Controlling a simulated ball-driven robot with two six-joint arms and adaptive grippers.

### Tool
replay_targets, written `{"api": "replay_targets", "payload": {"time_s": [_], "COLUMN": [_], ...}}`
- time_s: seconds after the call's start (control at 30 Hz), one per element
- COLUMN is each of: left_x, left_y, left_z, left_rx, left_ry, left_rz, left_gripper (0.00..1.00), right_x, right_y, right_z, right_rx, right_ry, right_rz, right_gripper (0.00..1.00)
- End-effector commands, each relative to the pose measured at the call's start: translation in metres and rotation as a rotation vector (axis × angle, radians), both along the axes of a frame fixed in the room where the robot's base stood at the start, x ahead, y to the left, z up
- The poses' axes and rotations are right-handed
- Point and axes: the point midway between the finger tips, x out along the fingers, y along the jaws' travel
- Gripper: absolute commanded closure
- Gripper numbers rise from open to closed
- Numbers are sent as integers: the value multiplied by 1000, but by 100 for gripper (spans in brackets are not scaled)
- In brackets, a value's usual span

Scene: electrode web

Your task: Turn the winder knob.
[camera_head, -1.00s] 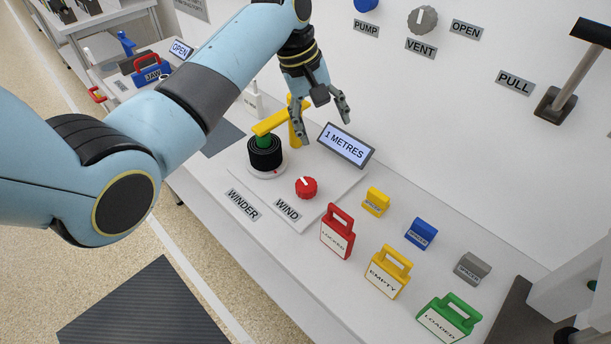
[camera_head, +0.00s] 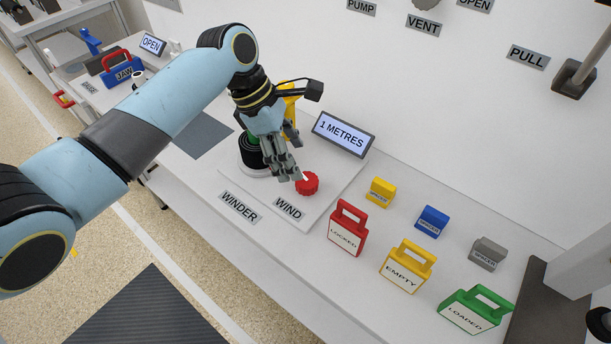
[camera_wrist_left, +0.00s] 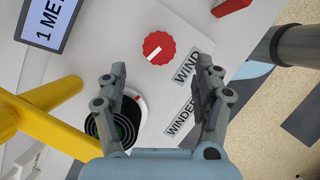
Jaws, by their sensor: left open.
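The winder knob is a red, ridged round knob (camera_head: 308,184) with a white mark, on a white plate beside the label WIND (camera_head: 289,208). In the left wrist view the knob (camera_wrist_left: 159,48) lies beyond the fingertips, roughly between their lines. My left gripper (camera_head: 287,172) is just left of the knob in the head view, its fingers partly in front of the knob's edge. In the left wrist view its fingers (camera_wrist_left: 162,85) stand apart with nothing between them. The black winder roll (camera_head: 251,155) is partly hidden behind the gripper. A display (camera_head: 342,134) reads 1 METRES. My right gripper is not identifiable.
A yellow arm (camera_wrist_left: 55,125) stands close beside the left gripper. The bench in front of the WIND label is clear.

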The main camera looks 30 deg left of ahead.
Motion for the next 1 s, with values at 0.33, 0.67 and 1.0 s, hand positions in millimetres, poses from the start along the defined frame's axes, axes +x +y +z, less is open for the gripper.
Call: {"api": "replay_targets", "payload": {"time_s": [0.33,0.67,1.0], "left_x": [9,11,11], "left_y": [-22,-25,-25], "left_z": [-57,-67,-66], "left_rx": [0,2,1], "left_ry": [0,-2,-1], "left_rz": [1,-1,-1], "left_gripper": [32,32,65], "right_x": [1,1,1], "right_y": [4,15,7], "right_z": [-8,-10,-9], "right_rx": [5,18,8], "right_ry": [-1,-1,-1], "right_rz": [-1,-5,-2], "right_gripper": [100,100,100]}}
